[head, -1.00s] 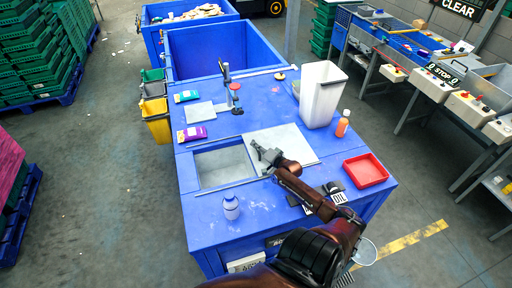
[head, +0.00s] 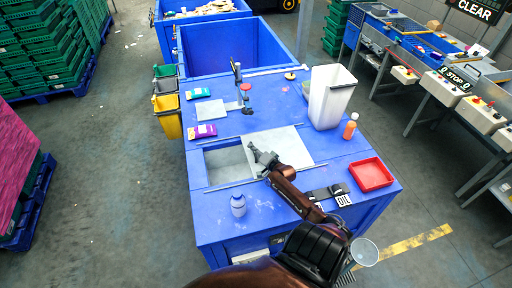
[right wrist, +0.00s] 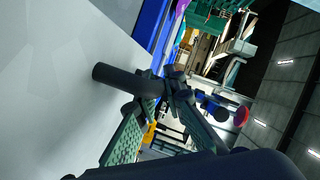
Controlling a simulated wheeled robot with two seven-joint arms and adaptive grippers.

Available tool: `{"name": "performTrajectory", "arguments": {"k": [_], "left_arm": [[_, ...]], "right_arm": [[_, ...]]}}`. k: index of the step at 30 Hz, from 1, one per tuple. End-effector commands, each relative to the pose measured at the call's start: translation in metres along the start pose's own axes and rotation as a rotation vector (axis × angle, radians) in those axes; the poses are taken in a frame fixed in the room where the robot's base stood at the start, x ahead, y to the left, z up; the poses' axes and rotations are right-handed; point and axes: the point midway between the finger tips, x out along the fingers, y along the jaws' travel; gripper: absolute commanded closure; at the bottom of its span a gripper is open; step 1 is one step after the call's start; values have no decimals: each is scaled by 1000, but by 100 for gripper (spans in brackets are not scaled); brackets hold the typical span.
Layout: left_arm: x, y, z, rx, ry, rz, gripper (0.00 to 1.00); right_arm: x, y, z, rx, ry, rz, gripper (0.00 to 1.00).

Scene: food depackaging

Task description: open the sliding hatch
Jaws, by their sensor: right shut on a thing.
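The sliding hatch is a pale grey panel (head: 290,145) on the blue table. A recessed rectangular opening (head: 226,164) shows to the left of the panel. My right gripper (head: 262,157) is at the panel's left part. In the right wrist view, a dark round handle (right wrist: 115,78) stands out from the pale panel (right wrist: 50,90), and my right gripper (right wrist: 165,90) is shut on it. My left gripper is not in view.
A blue-capped bottle (head: 238,205) stands in front of the opening. A red tray (head: 371,174), a white bin (head: 331,97) and an orange bottle (head: 350,127) stand to the right. Purple (head: 202,131) and teal (head: 196,93) packets lie behind the opening.

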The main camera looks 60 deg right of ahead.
Motion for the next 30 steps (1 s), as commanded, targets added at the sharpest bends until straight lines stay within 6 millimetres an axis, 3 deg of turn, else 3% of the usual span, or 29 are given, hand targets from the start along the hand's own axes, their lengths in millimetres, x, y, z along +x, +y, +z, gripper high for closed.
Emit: {"name": "performTrajectory", "arguments": {"k": [3,4,11,20,25,30], "left_arm": [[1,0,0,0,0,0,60],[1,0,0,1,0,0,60],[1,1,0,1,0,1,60],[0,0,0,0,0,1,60],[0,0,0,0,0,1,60],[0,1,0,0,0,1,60]], "right_arm": [[-1,4,3,2,-4,5,100],[-1,4,3,2,-4,5,90],[-1,3,1,1,-2,4,74],[-2,2,0,1,-1,2,73],[-18,3,1,1,-1,3,73],[-52,3,1,2,0,3,73]]}}
